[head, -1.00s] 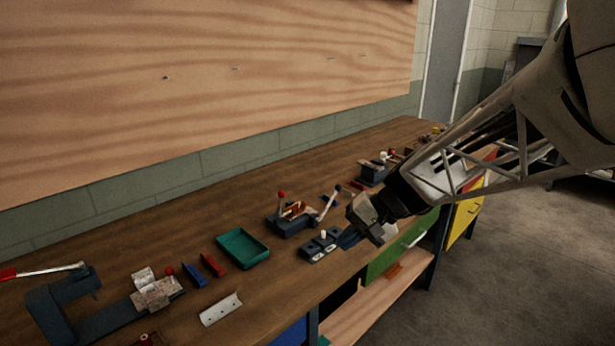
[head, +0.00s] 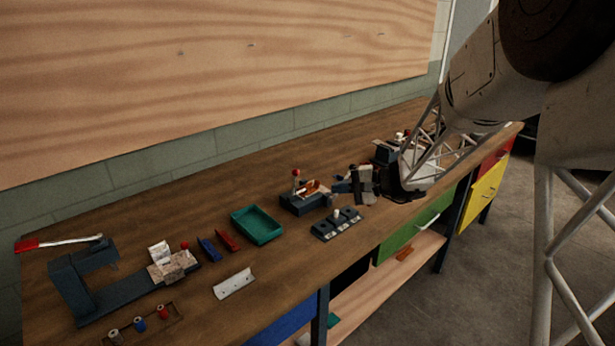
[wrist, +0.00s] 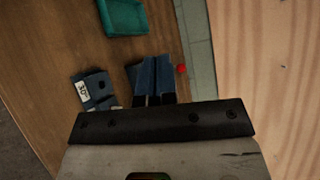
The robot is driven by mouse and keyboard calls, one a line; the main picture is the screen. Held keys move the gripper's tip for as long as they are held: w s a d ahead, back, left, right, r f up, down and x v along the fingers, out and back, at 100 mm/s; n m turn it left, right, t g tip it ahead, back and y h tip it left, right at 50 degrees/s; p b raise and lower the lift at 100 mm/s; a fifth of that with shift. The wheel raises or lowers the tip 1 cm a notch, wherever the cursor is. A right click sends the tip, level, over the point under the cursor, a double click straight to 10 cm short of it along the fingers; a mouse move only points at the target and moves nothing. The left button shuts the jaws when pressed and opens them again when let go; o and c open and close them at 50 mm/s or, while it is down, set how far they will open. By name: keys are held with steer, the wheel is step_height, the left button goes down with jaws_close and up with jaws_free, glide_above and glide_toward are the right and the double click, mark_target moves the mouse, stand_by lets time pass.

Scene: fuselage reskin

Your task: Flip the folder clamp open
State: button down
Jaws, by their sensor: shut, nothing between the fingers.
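The bench device I take for the folder is a dark blue block (head: 296,205) with an orange-brown piece on top. A lever with a red ball (head: 296,173) stands upright at its back; a red ball also shows in the wrist view (wrist: 181,69), right of the fingers. My gripper (head: 337,187) is just right of this device, with its fingers pointing left towards it. In the wrist view the fingers (wrist: 157,62) are together and empty. They hide much of the device there, so I cannot tell whether they touch it. The clamp's state is unclear.
A dark block with a white peg (head: 337,223) stands in front of my gripper. A green tray (head: 257,224) lies to the left. The wall is close behind.

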steer(key=w+d+f+m+t+y, duration=0.1)
steer(key=w+f+m+t, duration=0.1)
steer(key=w+f, duration=0.3)
steer(key=w+d+f+m+t+y, duration=0.1)
steer(key=w+f+t, duration=0.3)
steer(key=w, duration=0.6)
steer(key=shift+d+f+m, duration=0.2)
steer(key=shift+f+m, duration=0.25)
steer(key=shift+m, duration=0.15)
steer(key=shift+w+a, duration=0.1)
steer(key=x, duration=1)
steer(key=shift+r, duration=0.2)
steer(key=shift+s+a+r, duration=0.15)
steer(key=shift+s+a, duration=0.05)
steer(key=shift+a, duration=0.25)
steer(key=shift+s+a+r, duration=0.15)
steer(key=shift+a+r, duration=0.05)
steer(key=shift+a, duration=0.3)
steer(key=shift+s+a+r, duration=0.15)
steer(key=shift+a, duration=0.2)
steer(key=shift+s+a+r, duration=0.15)
steer(key=shift+a, duration=0.25)
